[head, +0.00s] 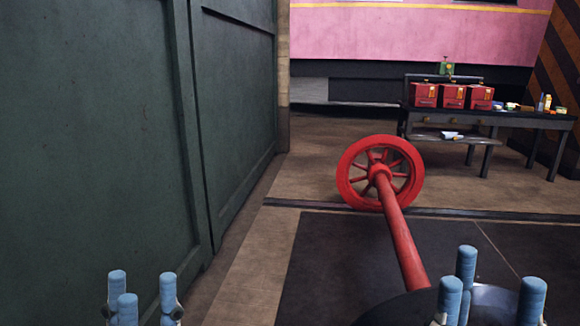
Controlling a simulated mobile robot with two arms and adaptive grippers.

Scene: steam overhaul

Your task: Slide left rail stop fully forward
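My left gripper (142,291) is at the bottom left, its blue fingertips upright and spread apart with nothing between them. My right gripper (493,287) is at the bottom right, also with blue fingers spread and nothing seen between them. A red spoked wheel (349,153) stands on the floor ahead, on a red axle (402,241) that runs toward me. The axle's near end is hidden behind a dark rounded shape beside my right gripper. I cannot make out the left rail stop. A dark rail-like strip (490,214) crosses the floor by the wheel.
A green panelled wall or door (235,115) runs along the left. A dark workbench (535,120) at the back right holds red boxes (453,97) and small items. A low bench (425,136) stands before it. The floor (300,160) left of the wheel is clear.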

